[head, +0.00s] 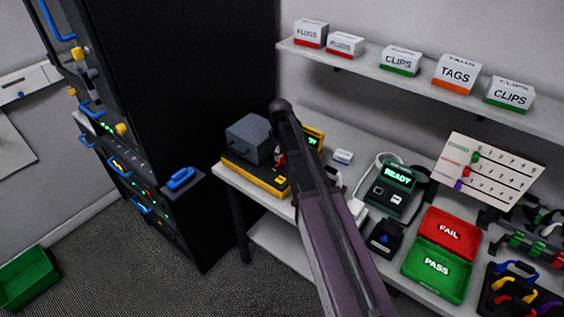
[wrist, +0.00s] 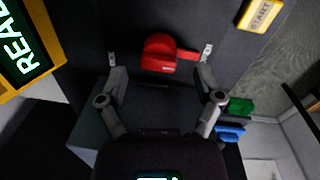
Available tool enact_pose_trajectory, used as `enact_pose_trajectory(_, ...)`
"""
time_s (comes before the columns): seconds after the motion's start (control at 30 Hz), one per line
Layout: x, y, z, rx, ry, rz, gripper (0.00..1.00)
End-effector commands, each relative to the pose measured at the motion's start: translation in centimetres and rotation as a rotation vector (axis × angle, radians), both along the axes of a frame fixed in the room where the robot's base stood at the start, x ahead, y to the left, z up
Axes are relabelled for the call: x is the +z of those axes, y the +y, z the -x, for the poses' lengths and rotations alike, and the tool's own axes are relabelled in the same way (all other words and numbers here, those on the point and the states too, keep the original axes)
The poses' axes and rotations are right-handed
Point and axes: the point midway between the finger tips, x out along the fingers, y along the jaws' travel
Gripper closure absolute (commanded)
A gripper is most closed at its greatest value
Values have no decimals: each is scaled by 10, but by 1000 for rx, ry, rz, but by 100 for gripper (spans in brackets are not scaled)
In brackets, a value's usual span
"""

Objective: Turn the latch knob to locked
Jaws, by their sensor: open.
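The red latch knob (wrist: 158,53) sits on a dark panel in the wrist view. It has a rounded body and a short bar pointing right.
A yellow START button (wrist: 258,15) and a lit green screen (wrist: 22,50) are near the knob. The bench also holds a READY unit (head: 391,190), a red FAIL tray (head: 449,232) and a green PASS tray (head: 436,268). A shelf (head: 430,84) with labelled boxes runs above.

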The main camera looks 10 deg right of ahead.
Motion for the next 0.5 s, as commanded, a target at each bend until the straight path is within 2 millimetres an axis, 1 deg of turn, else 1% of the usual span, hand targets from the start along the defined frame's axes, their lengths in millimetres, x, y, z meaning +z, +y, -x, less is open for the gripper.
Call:
enact_pose_trajectory(0.03,-8,0,0,0,0,0,16)
enact_pose_trajectory(0.2,-19,-1,-1,0,0,0,16)
enact_pose_trajectory(0.5,-27,-1,-1,0,0,0,16)
